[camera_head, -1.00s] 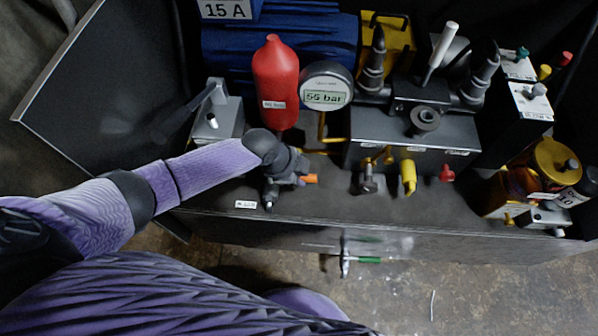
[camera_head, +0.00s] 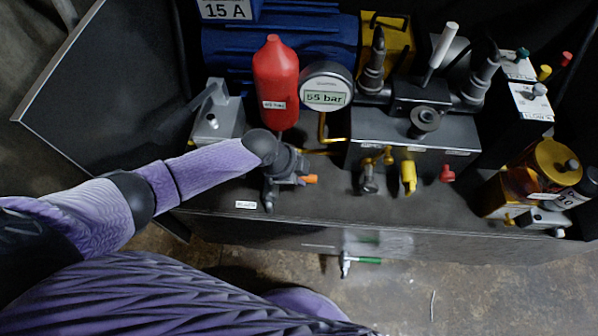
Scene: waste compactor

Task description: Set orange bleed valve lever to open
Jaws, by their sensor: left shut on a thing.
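The orange lever (camera_head: 310,179) shows as a short orange end sticking out to the right of my left gripper (camera_head: 289,181). My left gripper is shut on the orange lever. My left wrist hides most of the lever and the valve under it, so I cannot tell the lever's full angle. The gauge (camera_head: 327,88) behind it reads what looks like 55 bar. My right gripper is not in view.
A red bottle (camera_head: 276,85) stands just behind my left wrist. A green-handled tool (camera_head: 362,260) is below the cabinet's front edge.

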